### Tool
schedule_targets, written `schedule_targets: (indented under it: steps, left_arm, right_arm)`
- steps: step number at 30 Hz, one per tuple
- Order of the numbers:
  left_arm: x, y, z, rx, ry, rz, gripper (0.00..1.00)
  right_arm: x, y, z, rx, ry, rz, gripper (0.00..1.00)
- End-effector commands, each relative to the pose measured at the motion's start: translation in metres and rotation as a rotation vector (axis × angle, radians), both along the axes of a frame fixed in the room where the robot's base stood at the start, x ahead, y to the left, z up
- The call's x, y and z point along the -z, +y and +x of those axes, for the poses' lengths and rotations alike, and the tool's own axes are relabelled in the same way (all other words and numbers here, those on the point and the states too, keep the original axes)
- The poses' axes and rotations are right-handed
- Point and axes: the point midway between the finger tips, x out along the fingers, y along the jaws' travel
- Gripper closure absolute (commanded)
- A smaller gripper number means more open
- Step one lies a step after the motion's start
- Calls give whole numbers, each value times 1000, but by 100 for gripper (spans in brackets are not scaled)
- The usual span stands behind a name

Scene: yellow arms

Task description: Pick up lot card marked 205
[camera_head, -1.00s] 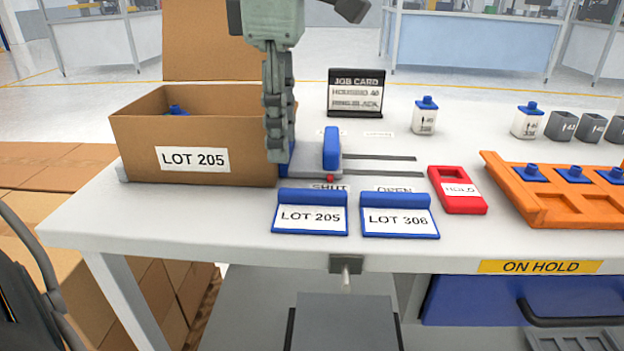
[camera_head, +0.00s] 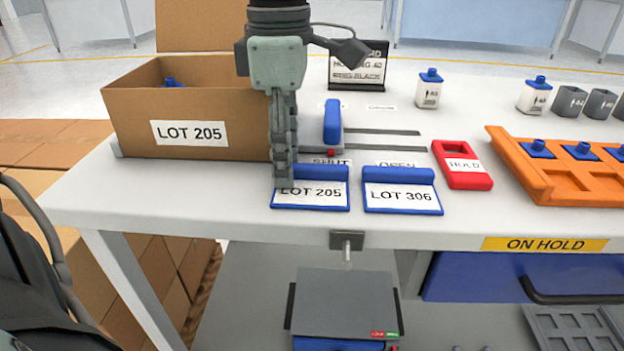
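The lot card marked 205 (camera_head: 325,196) is a blue holder with a white label, lying near the table's front edge. My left gripper (camera_head: 284,184) points down from above and overlaps the card's left part in the head view, hiding some of its blue ridge. Its fingers are seen edge-on, so I cannot tell whether they are open or shut, or whether they touch the card. My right gripper is not in view.
A cardboard box labelled LOT 205 (camera_head: 230,142) stands at the left. Behind the cards is a blue-handled slider (camera_head: 332,122) with SHUT and OPEN labels. A red HOLD frame (camera_head: 462,175), an orange tray (camera_head: 510,180) and a black job card sign (camera_head: 357,88) are to the right and back.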

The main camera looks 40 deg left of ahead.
Motion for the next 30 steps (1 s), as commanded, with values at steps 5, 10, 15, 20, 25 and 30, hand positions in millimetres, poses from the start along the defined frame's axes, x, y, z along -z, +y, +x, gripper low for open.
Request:
schedule_targets:
  steps: [5,10,15,20,25,30]
  left_arm:
    - [0,0,0,0,0,0,68]
    - [-1,0,0,0,0,0,89]
    - [-1,0,0,0,0,0,100]
    - [-1,0,0,0,-1,0,100]
    - [-3,0,0,0,-1,0,100]
    - [-18,0,1,-1,-4,1,100]
  right_arm:
    - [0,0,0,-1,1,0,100]
    - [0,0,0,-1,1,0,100]
    - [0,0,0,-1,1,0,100]
    - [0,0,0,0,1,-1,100]
    - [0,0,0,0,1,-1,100]
    - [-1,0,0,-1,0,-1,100]
